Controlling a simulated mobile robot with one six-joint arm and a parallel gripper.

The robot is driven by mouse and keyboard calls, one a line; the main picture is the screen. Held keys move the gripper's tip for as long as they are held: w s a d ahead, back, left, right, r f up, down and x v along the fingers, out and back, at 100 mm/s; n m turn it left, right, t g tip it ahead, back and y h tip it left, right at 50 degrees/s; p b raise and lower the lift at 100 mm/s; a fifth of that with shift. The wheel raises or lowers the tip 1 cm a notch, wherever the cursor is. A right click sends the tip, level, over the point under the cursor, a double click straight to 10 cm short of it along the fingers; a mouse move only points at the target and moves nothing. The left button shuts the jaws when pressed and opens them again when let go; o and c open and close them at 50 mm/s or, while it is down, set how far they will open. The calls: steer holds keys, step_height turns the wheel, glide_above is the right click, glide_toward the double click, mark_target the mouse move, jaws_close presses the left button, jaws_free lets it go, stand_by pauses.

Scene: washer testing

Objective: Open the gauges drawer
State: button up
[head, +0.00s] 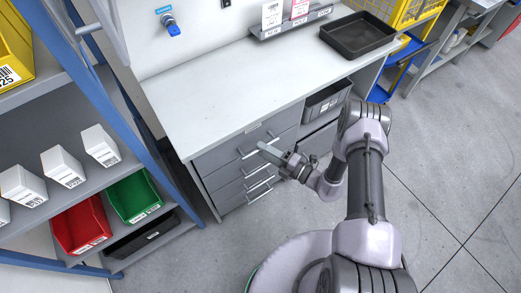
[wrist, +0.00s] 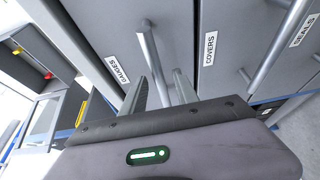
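The gauges drawer (wrist: 100,25) is a grey front with a white GAUGES label (wrist: 117,70). It is the top drawer (head: 222,156) of the stack under the white worktop and looks shut. Its metal bar handle (wrist: 151,55) runs toward my gripper. My gripper (wrist: 160,84) is open, with its two fingers apart and the handle between their tips as seen in the wrist view. I cannot tell whether the fingers touch the handle. In the head view my gripper (head: 268,151) is at the top drawer's handle and partly hides it.
The covers drawer (wrist: 225,45) with its handle (wrist: 272,58) and the seals drawer (wrist: 309,65) lie beside it in the wrist view. A blue-framed shelf rack (head: 110,100) stands left of the cabinet. A dark tray (head: 358,35) sits on the worktop (head: 220,85). Floor in front is clear.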

steer(key=shift+x, duration=0.85)
jaws_close()
stand_by(0.8)
